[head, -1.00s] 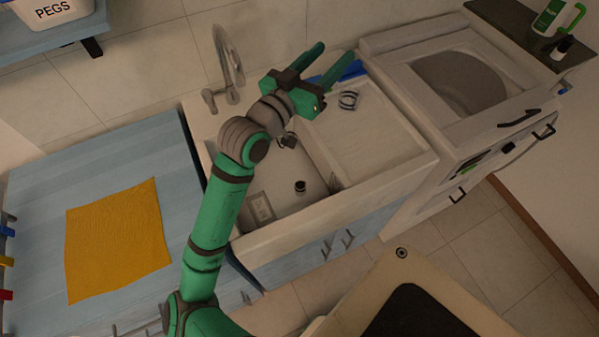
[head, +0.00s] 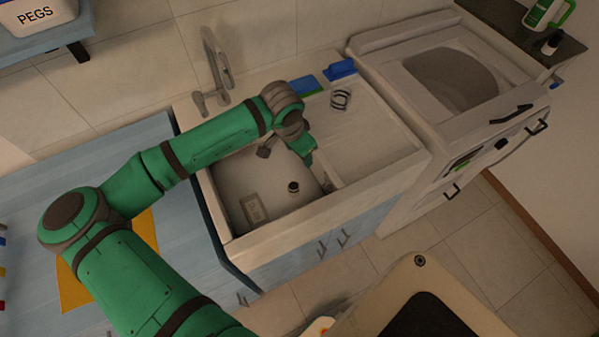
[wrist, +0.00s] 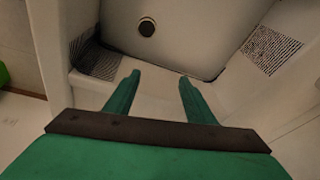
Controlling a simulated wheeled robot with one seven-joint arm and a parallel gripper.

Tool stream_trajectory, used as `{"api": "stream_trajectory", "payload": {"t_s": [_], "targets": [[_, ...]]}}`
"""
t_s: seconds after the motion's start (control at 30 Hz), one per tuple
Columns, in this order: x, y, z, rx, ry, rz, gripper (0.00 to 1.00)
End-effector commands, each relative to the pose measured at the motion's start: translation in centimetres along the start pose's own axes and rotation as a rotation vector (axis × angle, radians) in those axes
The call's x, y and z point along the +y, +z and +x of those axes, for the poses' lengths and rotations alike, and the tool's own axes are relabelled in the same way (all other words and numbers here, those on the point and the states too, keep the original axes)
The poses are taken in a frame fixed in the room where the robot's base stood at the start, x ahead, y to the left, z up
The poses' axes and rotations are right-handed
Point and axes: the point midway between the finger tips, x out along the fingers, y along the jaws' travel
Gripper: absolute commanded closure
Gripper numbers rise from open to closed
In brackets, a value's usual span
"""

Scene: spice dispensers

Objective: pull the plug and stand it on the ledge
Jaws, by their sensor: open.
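The plug (head: 293,187), a small dark round piece, sits on the floor of the sink basin (head: 236,180). It also shows in the wrist view (wrist: 147,27), beyond my fingertips near the top. My gripper (wrist: 158,78) is open and empty, its two green fingers apart. In the head view, my gripper (head: 308,156) points down over the right side of the basin, apart from the plug; its fingertips are hard to make out there. The pale sink rim (head: 300,218) runs along the basin's front. Which part is the ledge I cannot tell.
A tap (head: 214,72) stands behind the basin. A striped coil-like item (head: 340,99) lies on the drainboard (head: 375,135), otherwise mostly bare. A striped patch (wrist: 97,62) shows beside the basin.

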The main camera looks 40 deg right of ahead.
Motion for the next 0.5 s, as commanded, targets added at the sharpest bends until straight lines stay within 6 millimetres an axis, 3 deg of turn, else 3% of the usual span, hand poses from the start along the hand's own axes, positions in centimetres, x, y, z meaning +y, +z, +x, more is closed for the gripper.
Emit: {"api": "stream_trajectory", "payload": {"t_s": [0.1,0.2,0.5], "targets": [[1.5,3.1,1.5,-0.135,0.044,0.041,0.50],[2.2,4.9,2.2,-0.209,0.070,0.063,0.50],[2.8,6.4,4.6,-0.246,0.085,0.074,0.50]]}}
